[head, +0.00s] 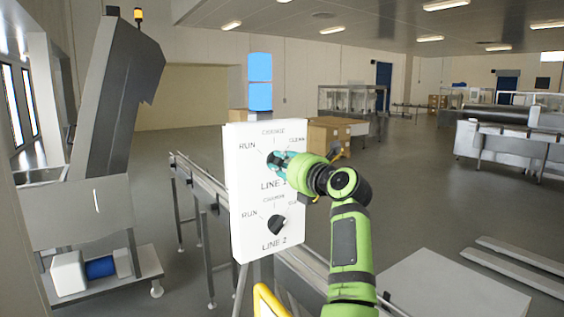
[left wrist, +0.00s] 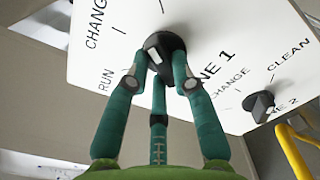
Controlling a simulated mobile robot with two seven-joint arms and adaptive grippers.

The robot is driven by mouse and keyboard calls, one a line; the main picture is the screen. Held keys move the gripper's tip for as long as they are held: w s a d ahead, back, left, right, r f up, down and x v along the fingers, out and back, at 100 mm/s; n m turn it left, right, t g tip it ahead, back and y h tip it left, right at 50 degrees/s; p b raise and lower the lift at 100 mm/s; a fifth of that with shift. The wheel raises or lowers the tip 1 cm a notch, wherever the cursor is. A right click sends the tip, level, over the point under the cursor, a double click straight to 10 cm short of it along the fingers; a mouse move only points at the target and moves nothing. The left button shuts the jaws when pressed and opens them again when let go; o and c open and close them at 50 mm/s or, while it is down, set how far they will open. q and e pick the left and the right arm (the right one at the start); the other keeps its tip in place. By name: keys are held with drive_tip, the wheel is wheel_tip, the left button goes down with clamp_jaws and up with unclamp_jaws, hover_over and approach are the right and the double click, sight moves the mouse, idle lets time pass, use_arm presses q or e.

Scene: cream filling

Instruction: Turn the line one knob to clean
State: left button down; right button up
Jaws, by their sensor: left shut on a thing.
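A white control panel (head: 248,195) stands upright on a post. Its black line 1 knob (head: 273,159) has RUN, CHANGE and CLEAN marks around it. My left gripper (head: 284,161), with teal fingers, is shut on this knob and partly covers it and the CLEAN side. The left wrist view shows the knob (left wrist: 165,46) between the fingers (left wrist: 158,72), with a pale mark on its face. I cannot tell which mark it points to. Below is the line 2 knob (head: 277,224), untouched; it also shows in the left wrist view (left wrist: 259,105). My right gripper is not in view.
A metal conveyor (head: 203,180) runs behind the panel. A tall grey machine (head: 118,95) stands at the left. A yellow rail (head: 267,300) is below the panel, close to my arm. Cardboard boxes (head: 329,135) stand behind. The floor at the right is mostly open.

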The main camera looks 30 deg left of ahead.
use_arm(q)
drive_tip(key=shift+r+m+p, duration=0.35)
drive_tip(key=shift+r+m, duration=0.05)
drive_tip(key=shift+m, duration=0.7)
drive_tip(key=c, duration=1)
unclamp_jaws()
drive_tip(key=shift+c, duration=0.2)
drive_tip(key=shift+a+f, duration=0.15)
drive_tip(key=shift+f, duration=0.05)
drive_tip(key=shift+f, duration=0.1)
drive_tip(key=v, duration=1.2)
drive_tip(key=shift+w, duration=0.1)
